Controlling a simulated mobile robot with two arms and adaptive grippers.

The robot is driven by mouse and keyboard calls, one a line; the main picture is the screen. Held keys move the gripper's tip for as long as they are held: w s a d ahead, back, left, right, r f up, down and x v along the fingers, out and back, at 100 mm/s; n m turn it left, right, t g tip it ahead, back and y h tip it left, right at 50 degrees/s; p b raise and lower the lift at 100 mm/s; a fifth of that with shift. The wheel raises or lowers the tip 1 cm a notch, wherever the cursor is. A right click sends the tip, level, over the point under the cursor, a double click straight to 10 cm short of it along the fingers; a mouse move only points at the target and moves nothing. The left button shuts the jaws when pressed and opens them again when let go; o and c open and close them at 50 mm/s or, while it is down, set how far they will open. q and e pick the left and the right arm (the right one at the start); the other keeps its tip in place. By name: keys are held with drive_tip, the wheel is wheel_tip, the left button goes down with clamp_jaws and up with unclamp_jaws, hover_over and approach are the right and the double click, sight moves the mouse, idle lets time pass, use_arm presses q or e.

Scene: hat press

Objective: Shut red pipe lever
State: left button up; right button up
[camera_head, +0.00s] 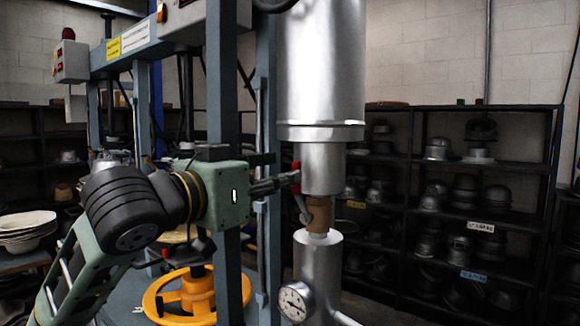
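The red pipe lever (296,188) is at the valve on the vertical silver pipe, near the middle of the view. Its red handle points up, and a grey part runs down from it to the brass valve body (319,214). My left gripper (288,181) comes in from the left, level with the red handle. Its dark fingertips overlap the handle in the picture. I cannot tell whether they touch it or are closed on it. My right gripper is not in view.
A large silver cylinder (322,70) stands above the valve, and a lower pipe with a round gauge (294,302) below. A blue-grey press column (222,80) rises behind my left gripper. A yellow handwheel (190,298) is lower left. Shelves with hat moulds (470,158) line the back.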

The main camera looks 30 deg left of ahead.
sight(300, 188)
use_arm(q)
drive_tip(key=w, duration=0.4)
drive_tip(key=shift+d+f+p, duration=0.15)
drive_tip(key=shift+p, duration=0.2)
drive_tip(key=shift+w, duration=0.1)
drive_tip(key=c, duration=0.8)
clamp_jaws()
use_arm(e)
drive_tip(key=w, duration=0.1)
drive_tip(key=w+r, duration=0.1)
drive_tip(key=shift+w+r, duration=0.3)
